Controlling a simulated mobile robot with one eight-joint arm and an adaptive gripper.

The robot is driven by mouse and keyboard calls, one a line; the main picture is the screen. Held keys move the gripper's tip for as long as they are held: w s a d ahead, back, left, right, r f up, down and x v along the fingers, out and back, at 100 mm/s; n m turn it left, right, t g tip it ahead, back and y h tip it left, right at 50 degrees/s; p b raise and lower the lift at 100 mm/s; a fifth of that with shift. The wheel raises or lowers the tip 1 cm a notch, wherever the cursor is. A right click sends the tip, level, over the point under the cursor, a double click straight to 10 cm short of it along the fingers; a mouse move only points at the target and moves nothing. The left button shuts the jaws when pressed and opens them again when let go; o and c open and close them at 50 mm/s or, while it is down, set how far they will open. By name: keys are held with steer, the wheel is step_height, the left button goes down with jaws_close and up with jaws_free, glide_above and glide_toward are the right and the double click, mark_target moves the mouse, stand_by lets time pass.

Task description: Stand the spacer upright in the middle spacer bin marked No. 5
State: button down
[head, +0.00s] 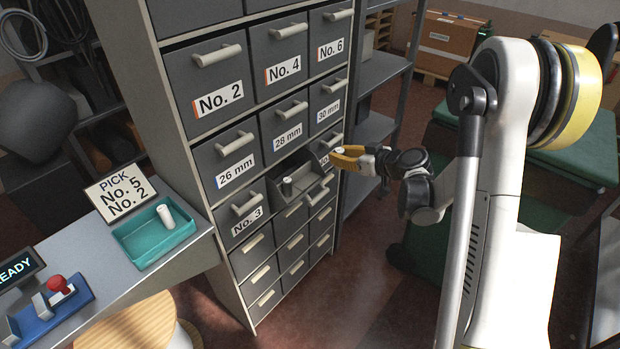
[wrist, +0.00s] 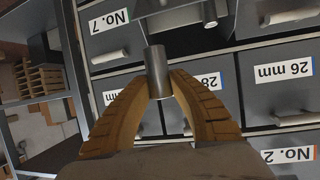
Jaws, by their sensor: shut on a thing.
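My gripper (head: 345,157) has yellow-orange fingers and is at the right of the cabinet, near the pulled-out middle drawer (head: 274,197). It is shut on a grey metal cylinder, the spacer (wrist: 156,70), which shows between the fingertips in the wrist view. The spacer's top shows small and pale at the fingertips in the head view. The open drawer lies between No. 3 and the right-hand drawer; its own label is not readable. A dark cylinder (head: 287,186) stands upright in it; that cylinder also shows at the top of the wrist view (wrist: 209,12). The held spacer is apart from it.
Shut drawers marked 26 mm (head: 236,150), 28 mm (head: 288,136) and 30 mm (head: 328,108) sit above the open one. A teal tray (head: 135,250) with a white cylinder (head: 165,216) is on the left bench beside a pick sign (head: 121,193). Shelving (head: 375,130) stands right of the cabinet.

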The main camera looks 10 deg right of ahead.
steer(key=b, duration=0.4)
glide_above(304, 167)
steer(key=s, duration=0.2)
steer(key=f, duration=0.5)
steer(key=d+f, duration=0.1)
steer(key=f, duration=0.1)
steer(key=shift+f, duration=0.15)
steer(key=shift+f+b, duration=0.85)
steer(key=shift+f, duration=1.15)
steer(key=shift+s, duration=0.1)
steer(key=shift+f, duration=0.1)
steer(key=c, duration=1.6)
jaws_free()
steer(key=shift+f, duration=0.1)
steer(key=o, duration=0.3)
